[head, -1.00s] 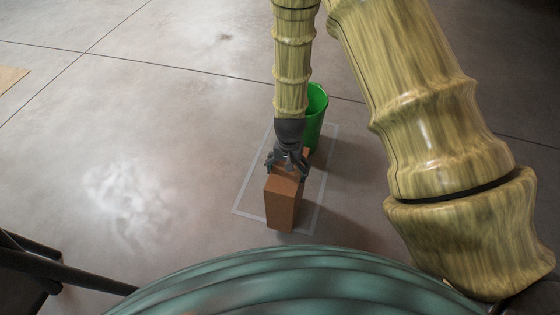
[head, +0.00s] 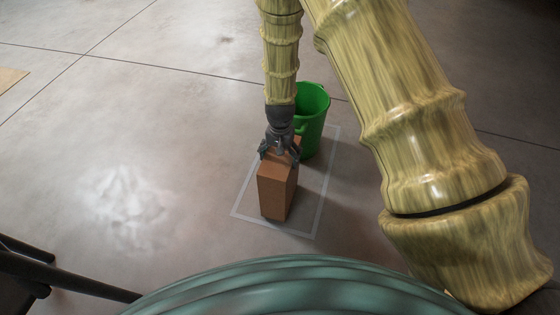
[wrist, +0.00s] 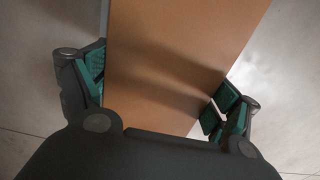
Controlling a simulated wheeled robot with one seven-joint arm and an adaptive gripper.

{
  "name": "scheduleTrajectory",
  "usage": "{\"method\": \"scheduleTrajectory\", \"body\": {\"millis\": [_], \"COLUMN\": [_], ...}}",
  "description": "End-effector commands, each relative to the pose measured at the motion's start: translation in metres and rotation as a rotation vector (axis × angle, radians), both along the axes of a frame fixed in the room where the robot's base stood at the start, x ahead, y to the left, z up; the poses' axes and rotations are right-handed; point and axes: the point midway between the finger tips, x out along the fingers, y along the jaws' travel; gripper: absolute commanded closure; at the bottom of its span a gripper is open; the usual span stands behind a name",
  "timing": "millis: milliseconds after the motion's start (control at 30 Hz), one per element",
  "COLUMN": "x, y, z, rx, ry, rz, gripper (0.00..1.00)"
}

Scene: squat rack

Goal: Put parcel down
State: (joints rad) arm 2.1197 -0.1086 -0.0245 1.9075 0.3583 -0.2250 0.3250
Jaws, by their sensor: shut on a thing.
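The parcel is a brown cardboard box (head: 273,193), upright inside a pale taped rectangle (head: 244,216) on the floor. My gripper (head: 280,154) is at the top of the parcel and shut on it. In the wrist view the parcel (wrist: 180,55) fills the middle, between the green-padded fingers of my gripper (wrist: 160,95). I cannot tell whether the parcel's bottom touches the floor.
A green bucket (head: 313,118) stands just behind and right of the parcel, over the taped area's far part. A dark-legged object (head: 60,277) is at the lower left.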

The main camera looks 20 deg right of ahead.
Motion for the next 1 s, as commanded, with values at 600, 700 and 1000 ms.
{"method": "scheduleTrajectory", "body": {"millis": [600, 700, 1000], "x": [0.0006, 0.0005, 0.0005], "y": [0.0001, 0.0001, 0.0001], "z": [-0.0166, -0.0166, -0.0162], "rx": [0.000, 0.000, 0.000], "ry": [-0.001, -0.001, -0.001], "rz": [0.000, 0.000, 0.001], "gripper": [0.02, 0.00, 0.00]}}
